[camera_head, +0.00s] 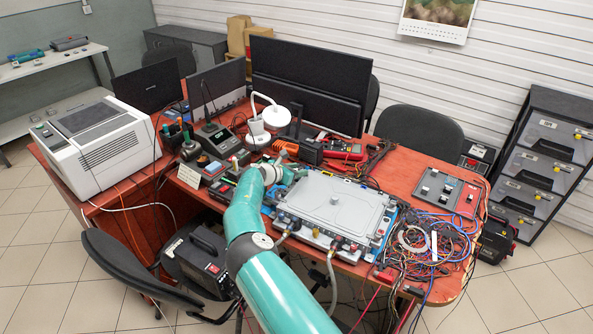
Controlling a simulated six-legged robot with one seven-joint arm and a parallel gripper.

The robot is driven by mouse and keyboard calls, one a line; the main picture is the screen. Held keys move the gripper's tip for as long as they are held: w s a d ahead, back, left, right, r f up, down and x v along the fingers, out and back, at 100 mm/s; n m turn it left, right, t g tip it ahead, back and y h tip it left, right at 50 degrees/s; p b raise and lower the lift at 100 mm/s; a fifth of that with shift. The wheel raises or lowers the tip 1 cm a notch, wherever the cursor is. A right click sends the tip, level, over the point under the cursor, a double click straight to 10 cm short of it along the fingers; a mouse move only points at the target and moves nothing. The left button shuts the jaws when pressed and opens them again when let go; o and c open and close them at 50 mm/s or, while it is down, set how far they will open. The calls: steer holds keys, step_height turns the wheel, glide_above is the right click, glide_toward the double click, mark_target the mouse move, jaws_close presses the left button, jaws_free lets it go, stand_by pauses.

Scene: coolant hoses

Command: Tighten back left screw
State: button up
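A flat silver-grey unit (336,204) lies on the red table, with a raised lid and small fittings along its edges. Hoses hang from its front side. My teal arm reaches in from the bottom and ends beside the unit's back left corner. My gripper (286,175) is at that corner, largely hidden by my own wrist. Its fingers are too small and covered to tell whether they are open or shut. The back left screw cannot be made out; my wrist covers that area.
A tangle of coloured cables (432,240) lies right of the unit. A white desk lamp (271,118), a soldering station (216,141) and monitors (311,80) stand behind. A white printer-like box (94,143) is at the left. A grey panel (438,188) lies at the right.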

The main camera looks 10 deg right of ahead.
steer(key=v, duration=1.4)
steer(key=shift+d, duration=0.1)
steer(key=shift+r, duration=0.1)
steer(key=s+d+r+m+g+y, duration=0.55)
steer(key=s+d+r+m, duration=0.75)
steer(key=d, duration=0.3)
steer(key=s+r+m+t+y, duration=0.1)
steer(key=s+r+m+y, duration=0.25)
steer(key=s, duration=0.65)
steer(key=s+r+m+t+y, duration=0.15)
steer(key=s+r+m, duration=0.3)
steer(key=s, duration=0.65)
steer(key=s+a+m, duration=0.2)
steer(key=s, duration=0.5)
steer(key=s+a+r+m, duration=0.1)
steer(key=s+a+m, duration=0.1)
steer(key=s, duration=0.6)
steer(key=shift+t+y, duration=0.35)
steer(key=shift+t, duration=0.05)
